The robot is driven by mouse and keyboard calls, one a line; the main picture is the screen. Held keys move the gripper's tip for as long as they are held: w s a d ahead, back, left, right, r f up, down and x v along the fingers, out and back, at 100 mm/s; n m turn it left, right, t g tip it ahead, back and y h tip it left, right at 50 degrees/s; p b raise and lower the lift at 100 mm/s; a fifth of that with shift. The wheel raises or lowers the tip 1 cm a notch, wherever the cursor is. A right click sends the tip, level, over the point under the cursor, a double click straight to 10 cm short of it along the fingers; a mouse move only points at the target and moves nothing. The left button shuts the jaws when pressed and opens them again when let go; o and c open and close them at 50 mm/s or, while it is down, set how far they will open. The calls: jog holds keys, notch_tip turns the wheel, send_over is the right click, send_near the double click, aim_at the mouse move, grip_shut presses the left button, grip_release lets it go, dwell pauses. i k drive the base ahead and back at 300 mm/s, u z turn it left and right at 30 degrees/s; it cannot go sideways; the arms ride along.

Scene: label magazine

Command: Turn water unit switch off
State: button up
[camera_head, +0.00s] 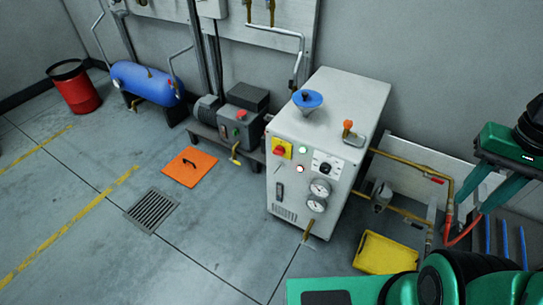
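The white cabinet unit (343,105) stands in the middle, against the back wall. I cannot read any labels, so which switch is the water unit's is unclear. My gripper (473,207) is at the right edge, its two green fingers apart and pointing down, with nothing seen between them. It is well right of the cabinet, apart from it.
A blue funnel (307,98) and an orange-handled valve (348,127) are on the cabinet top. Pipes (405,160) run right of it. A yellow tray (386,253) lies on the floor. A motor-pump set (240,125), blue tank (146,82) and red bin (76,90) stand left.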

aim_at(279, 151)
jog(key=u, duration=2.25)
jog(key=k, duration=1.1)
jog(key=z, duration=0.95)
jog(key=i, duration=1)
